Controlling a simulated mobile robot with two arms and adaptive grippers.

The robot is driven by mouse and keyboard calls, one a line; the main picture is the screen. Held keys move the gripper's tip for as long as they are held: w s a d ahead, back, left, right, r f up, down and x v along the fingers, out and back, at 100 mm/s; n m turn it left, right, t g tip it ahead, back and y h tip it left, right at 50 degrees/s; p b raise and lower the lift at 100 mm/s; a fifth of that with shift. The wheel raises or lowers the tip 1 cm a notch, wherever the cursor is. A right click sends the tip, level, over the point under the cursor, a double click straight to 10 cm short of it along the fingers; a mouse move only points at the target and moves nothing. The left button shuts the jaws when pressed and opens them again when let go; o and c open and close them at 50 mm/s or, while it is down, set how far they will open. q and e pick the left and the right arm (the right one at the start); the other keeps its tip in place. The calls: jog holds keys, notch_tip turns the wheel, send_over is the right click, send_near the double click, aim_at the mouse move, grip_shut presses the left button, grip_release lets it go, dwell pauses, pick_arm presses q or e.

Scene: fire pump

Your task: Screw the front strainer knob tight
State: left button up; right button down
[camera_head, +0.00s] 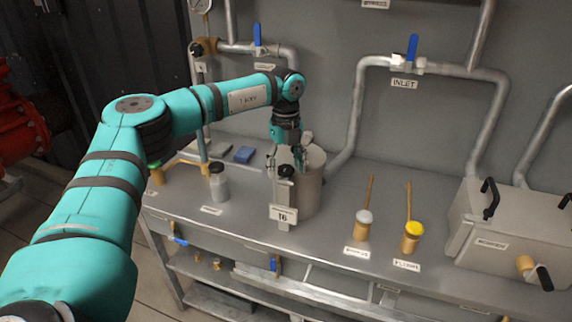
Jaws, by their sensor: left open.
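My left gripper (286,158) points down at the grey cylindrical housing (310,188) near the middle of the bench. Its fingers are open, just above and around a small black knob (285,171) on top of a grey post at the housing's front. This looks like the front strainer knob, but no readable label confirms it. I cannot tell whether the fingers touch it. A white plate marked 16 (284,214) is on the post below. The gripper and wrist hide part of the housing's top. My right gripper is not in view.
Two brass cups with handles, one white-topped (363,226), one yellow-topped (411,236), stand right. A grey box with black handles (500,232) is far right. Pipes run behind.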

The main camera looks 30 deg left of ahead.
pick_arm(q)
jog(key=c, duration=1.2)
jog(key=shift+o, duration=0.2)
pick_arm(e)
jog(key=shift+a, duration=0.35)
pick_arm(q)
jog(key=shift+m, duration=0.4)
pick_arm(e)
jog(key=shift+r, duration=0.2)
